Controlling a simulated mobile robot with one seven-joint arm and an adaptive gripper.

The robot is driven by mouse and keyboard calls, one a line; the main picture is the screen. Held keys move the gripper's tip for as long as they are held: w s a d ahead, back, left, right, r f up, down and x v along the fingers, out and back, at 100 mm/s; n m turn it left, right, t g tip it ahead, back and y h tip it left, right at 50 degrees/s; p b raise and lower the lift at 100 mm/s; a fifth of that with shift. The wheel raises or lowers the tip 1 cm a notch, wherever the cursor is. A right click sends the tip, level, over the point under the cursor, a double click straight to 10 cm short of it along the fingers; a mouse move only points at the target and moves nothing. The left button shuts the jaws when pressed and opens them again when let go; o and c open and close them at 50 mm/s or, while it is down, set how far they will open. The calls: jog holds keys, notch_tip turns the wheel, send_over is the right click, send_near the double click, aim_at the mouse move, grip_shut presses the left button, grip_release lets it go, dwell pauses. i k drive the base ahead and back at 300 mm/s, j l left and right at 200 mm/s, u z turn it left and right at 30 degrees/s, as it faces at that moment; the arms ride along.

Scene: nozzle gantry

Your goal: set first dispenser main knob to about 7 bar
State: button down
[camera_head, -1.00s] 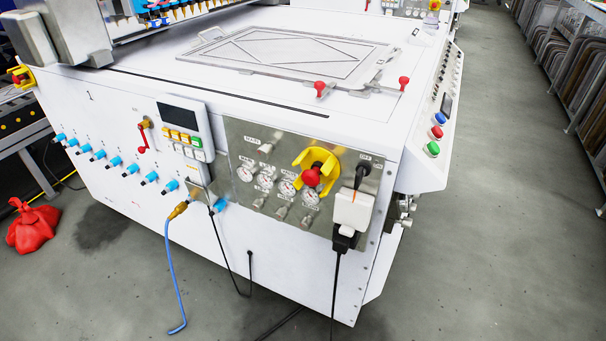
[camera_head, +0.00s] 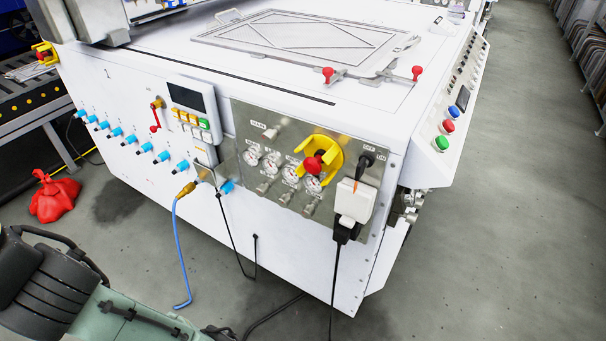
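The white machine (camera_head: 150,190) has a steel panel (camera_head: 250,115) on its front right. An upper knob (camera_head: 270,132) is labelled, perhaps MAIN, but the text is too small to be sure. The needle readings are too small to read. Part of my arm shows at the bottom left, well away from the panel. My gripper is not in view.
A red emergency stop in a yellow guard (camera_head: 327,160) stands out from the panel. A white plug (camera_head: 354,202) with a black cable and a blue hose (camera_head: 177,250) hang in front. A red bag (camera_head: 54,197) lies on the floor at left. The floor at right is clear.

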aim_at(270, 136)
jog(key=j+z, duration=0.25)
jog(key=j, duration=0.45)
jog(key=k+j+z, duration=0.1)
jog(key=j, duration=0.2)
jog(key=k+j+z, duration=0.1)
jog(key=k+j, duration=0.1)
jog(key=j, duration=0.1)
